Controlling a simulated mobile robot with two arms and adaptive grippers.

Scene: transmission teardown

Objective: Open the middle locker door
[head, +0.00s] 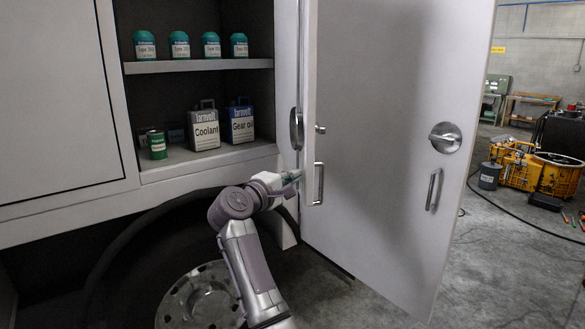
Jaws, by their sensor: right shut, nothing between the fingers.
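A large pale locker door (385,90) stands swung out on the right, its face turned toward me. It carries a round latch (445,137) and a bar handle (433,188). Another bar handle (318,183) and a small knob (320,129) sit at its left side, by a narrow upright strip; I cannot tell which panel they belong to. My right gripper (298,175) is shut and empty, just left of that handle; I cannot tell whether it touches. My left gripper is not in view.
A wheel (200,298) is below. Yellow machinery (535,168) and a grey bucket (489,176) stand behind the door.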

